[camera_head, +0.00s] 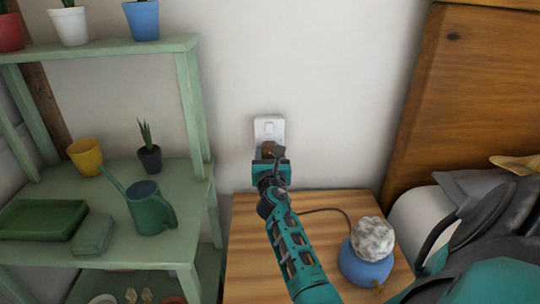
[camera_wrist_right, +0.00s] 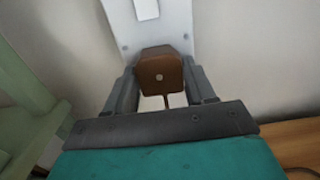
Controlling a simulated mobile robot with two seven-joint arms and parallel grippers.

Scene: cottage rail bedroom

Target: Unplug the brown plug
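The brown plug (camera_wrist_right: 158,76) is at the lower part of the white wall socket (camera_wrist_right: 160,20), between the two fingers of my right gripper (camera_wrist_right: 163,95). Both fingers lie against its sides, and its cord hangs down between them. In the head view the white socket (camera_head: 269,130) is on the wall above the nightstand, and the plug (camera_head: 268,148) is partly hidden by my right gripper (camera_head: 271,159). The plug looks seated against the socket; its prongs are not visible. My left gripper is not in view.
A green shelf (camera_head: 195,185) with a watering can (camera_head: 150,208) and pots stands left. A wooden headboard (camera_head: 460,90) is at right.

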